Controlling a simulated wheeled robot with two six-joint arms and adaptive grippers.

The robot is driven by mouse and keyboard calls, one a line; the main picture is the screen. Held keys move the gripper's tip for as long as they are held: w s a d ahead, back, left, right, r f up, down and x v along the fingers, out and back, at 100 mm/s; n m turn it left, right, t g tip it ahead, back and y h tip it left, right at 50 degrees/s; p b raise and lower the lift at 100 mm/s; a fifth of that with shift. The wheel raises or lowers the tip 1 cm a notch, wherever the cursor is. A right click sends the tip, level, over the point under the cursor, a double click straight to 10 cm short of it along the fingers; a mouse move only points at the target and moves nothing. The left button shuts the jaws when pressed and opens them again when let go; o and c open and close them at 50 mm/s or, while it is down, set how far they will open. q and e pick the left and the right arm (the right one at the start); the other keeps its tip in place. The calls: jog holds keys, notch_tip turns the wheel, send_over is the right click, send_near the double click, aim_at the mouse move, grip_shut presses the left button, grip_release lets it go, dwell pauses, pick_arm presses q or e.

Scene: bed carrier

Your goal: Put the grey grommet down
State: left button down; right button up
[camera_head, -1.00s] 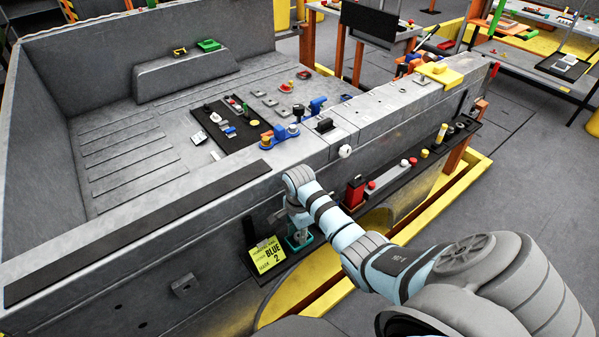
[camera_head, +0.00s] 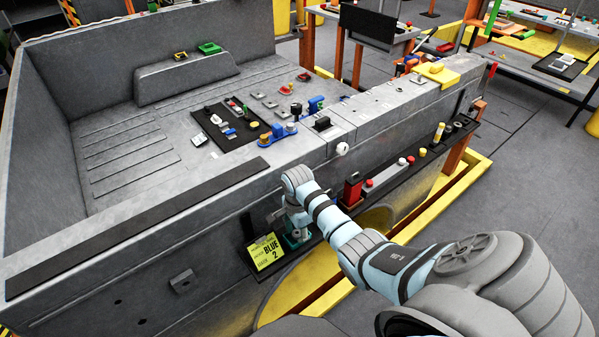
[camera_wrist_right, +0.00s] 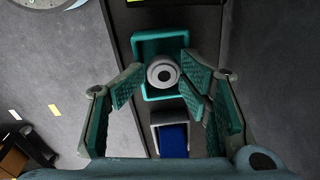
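The grey grommet (camera_wrist_right: 163,73), a round ring with a dark centre hole, sits in a small teal tray (camera_wrist_right: 151,43) in the right wrist view. My right gripper (camera_wrist_right: 165,72) is open, with its teal-padded fingers on either side of the grommet and gaps showing between. In the head view my right gripper (camera_head: 294,222) points down over the narrow side shelf, where it mostly covers the teal tray; the grommet cannot be made out there. My left gripper is not in view.
A yellow "BLUE 2" label (camera_head: 265,252) stands beside the tray on the shelf. A blue block in a grey holder (camera_wrist_right: 172,138) lies close to the tray. The grey bed wall (camera_head: 150,270) rises right beside the gripper. A red block (camera_head: 352,190) stands further along.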

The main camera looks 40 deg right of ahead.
jog(key=shift+o, duration=0.7)
jog(key=shift+s+a+f+g, duration=0.2)
jog(key=shift+s+f, duration=0.1)
jog(key=shift+f, duration=0.2)
jog(key=shift+s+a+f+g, duration=0.15)
jog(key=shift+s+f, duration=0.1)
jog(key=shift+f, duration=0.2)
jog(key=shift+o, duration=0.2)
jog(key=shift+w+d+f, duration=0.25)
jog(key=shift+w+f, duration=0.2)
jog(key=shift+w, duration=0.3)
jog(key=shift+r, duration=0.1)
jog(key=shift+c, duration=0.2)
jog(key=shift+s+r, duration=0.1)
jog(key=shift+r, duration=0.05)
jog(key=shift+s+r, duration=0.1)
jog(key=shift+r, duration=0.05)
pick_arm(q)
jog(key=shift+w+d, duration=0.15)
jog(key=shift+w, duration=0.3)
pick_arm(e)
jog(key=shift+d, duration=0.15)
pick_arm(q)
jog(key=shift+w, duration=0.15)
